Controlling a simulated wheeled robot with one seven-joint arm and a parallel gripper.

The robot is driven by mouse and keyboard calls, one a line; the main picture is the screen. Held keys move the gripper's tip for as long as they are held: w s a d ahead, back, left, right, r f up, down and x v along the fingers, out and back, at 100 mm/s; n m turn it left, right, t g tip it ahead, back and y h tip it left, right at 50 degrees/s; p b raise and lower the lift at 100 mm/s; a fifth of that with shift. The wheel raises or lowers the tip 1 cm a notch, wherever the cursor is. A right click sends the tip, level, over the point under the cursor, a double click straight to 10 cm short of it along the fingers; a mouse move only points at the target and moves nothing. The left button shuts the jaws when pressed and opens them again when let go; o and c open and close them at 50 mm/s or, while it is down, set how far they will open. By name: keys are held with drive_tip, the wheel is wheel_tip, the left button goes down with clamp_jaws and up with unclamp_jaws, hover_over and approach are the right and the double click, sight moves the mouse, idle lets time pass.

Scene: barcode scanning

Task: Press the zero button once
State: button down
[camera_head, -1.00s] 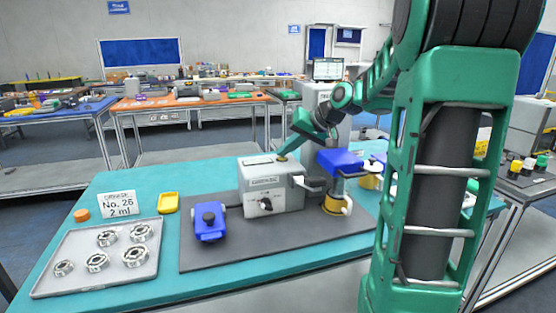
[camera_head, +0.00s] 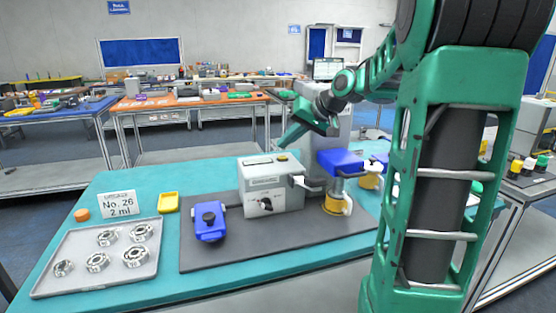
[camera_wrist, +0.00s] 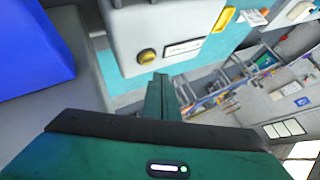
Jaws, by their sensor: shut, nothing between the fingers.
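A grey box-shaped device (camera_head: 268,197) stands on a dark mat, with a dark knob on its front and a pale label on top. A small round yellow button (camera_head: 282,157) sits on its top face near the back right corner. The button also shows in the wrist view (camera_wrist: 147,56), beside the white label (camera_wrist: 182,48). My gripper (camera_head: 284,143) is shut and empty, tilted, with its tips a little above the button and apart from it. The shut tips show in the wrist view (camera_wrist: 159,78) just below the button.
A blue-topped device with a yellow base (camera_head: 338,203) stands close right of the grey box. A blue device (camera_head: 209,221) sits left.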

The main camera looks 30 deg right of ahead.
sight(286, 158)
drive_tip(key=shift+r, duration=1.95)
drive_tip(key=shift+s, duration=0.1)
